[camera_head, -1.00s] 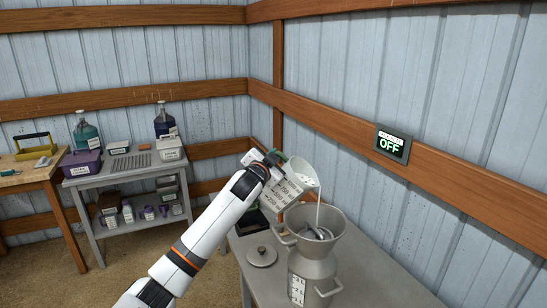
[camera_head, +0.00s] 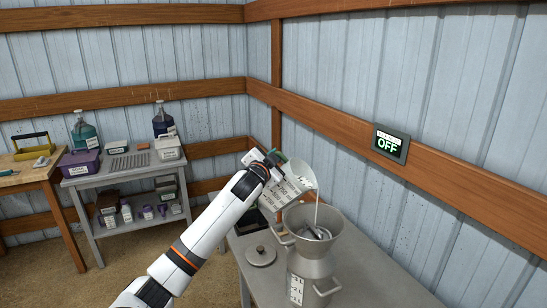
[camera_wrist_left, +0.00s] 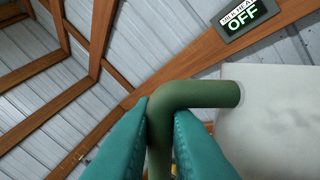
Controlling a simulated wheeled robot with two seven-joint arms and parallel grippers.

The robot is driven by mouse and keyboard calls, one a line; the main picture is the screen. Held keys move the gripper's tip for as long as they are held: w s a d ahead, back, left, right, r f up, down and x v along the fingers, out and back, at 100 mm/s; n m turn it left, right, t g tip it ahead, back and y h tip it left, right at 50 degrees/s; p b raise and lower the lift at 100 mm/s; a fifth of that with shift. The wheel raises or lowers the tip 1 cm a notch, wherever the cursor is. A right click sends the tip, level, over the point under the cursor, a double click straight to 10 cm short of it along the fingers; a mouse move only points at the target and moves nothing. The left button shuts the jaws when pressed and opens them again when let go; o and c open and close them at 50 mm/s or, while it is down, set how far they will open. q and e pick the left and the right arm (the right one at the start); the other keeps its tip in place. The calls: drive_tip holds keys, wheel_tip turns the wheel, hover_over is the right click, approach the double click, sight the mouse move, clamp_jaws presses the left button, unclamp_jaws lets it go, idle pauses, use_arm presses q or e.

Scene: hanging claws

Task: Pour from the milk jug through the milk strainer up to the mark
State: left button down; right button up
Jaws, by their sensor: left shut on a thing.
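The milk jug (camera_head: 290,186) is a white jug with printed markings, tilted to the right above the milk strainer. My left gripper (camera_head: 270,162) is shut on the jug's green handle, which the left wrist view shows between its teal fingers (camera_wrist_left: 160,135). A thin white stream of milk (camera_head: 317,212) falls from the jug's lip into the grey metal strainer (camera_head: 333,219), a wide funnel on top of a metal can (camera_head: 316,271). A white scale strip (camera_head: 296,288) is on the can's front. The milk level inside the can is hidden. My right gripper is not in view.
A round metal lid (camera_head: 261,256) lies on the grey table (camera_head: 378,278) left of the can. A wall display (camera_head: 391,143) reads OFF. A shelf (camera_head: 125,172) with bottles and boxes and a wooden bench (camera_head: 22,178) stand at the left. The table right of the can is clear.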

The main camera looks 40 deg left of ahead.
sight(283, 158)
use_arm(q)
drive_tip(key=shift+w+d+r+m+p, duration=0.15)
drive_tip(key=shift+d+m+p, duration=0.15)
drive_tip(key=shift+m+p, duration=0.15)
drive_tip(key=shift+w+d+r+m+p, duration=0.15)
drive_tip(key=shift+d+m+p, duration=0.15)
drive_tip(key=shift+m, duration=0.15)
idle(1.3)
drive_tip(key=shift+w+d+f+m+p, duration=0.1)
drive_tip(key=shift+w+d+m+p, duration=0.15)
drive_tip(key=shift+d+m, duration=0.25)
drive_tip(key=shift+w+d+f+m+p, duration=0.1)
drive_tip(key=shift+d+m+p, duration=0.25)
drive_tip(key=shift+m, duration=0.15)
idle(2.0)
